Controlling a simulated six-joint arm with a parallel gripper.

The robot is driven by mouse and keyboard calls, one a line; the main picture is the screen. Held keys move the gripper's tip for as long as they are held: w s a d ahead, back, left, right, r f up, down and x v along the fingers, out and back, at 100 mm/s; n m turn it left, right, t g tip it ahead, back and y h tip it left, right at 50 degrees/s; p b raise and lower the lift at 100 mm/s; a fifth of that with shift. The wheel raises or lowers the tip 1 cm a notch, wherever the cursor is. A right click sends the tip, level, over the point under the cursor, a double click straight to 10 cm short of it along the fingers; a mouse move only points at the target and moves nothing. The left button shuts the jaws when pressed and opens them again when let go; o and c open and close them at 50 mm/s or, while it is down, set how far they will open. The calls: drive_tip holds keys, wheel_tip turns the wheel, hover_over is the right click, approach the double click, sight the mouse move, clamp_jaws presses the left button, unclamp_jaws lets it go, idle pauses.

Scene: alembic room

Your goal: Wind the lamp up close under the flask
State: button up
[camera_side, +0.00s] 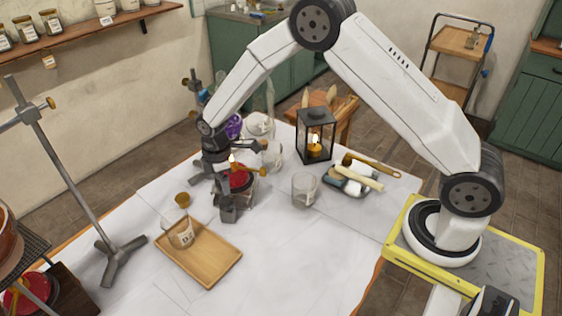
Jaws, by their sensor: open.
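The flask with purple contents (234,126) is at the back left of the table, partly hidden behind my arm. Below and in front of it is a small burning lamp, its flame (232,157) showing beside my wrist. A round red part (241,180) sits under the flame on a dark base. A brass knob (262,171) sticks out to the right of it. My gripper (214,192) points down at the near left of this set-up, its dark fingers apart. The fingers overlap the red part and base in the picture; I cannot tell whether they touch them.
A wooden tray (222,268) with a glass beaker (180,234) lies in front. An empty glass (305,190), a black candle lantern (315,137) and a dish of tools (347,190) stand to the right. A metal stand (117,262) is at the left. The front middle table is clear.

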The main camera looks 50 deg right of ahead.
sight(226, 201)
drive_tip(key=shift+f, duration=3.7)
drive_tip(key=c, duration=1)
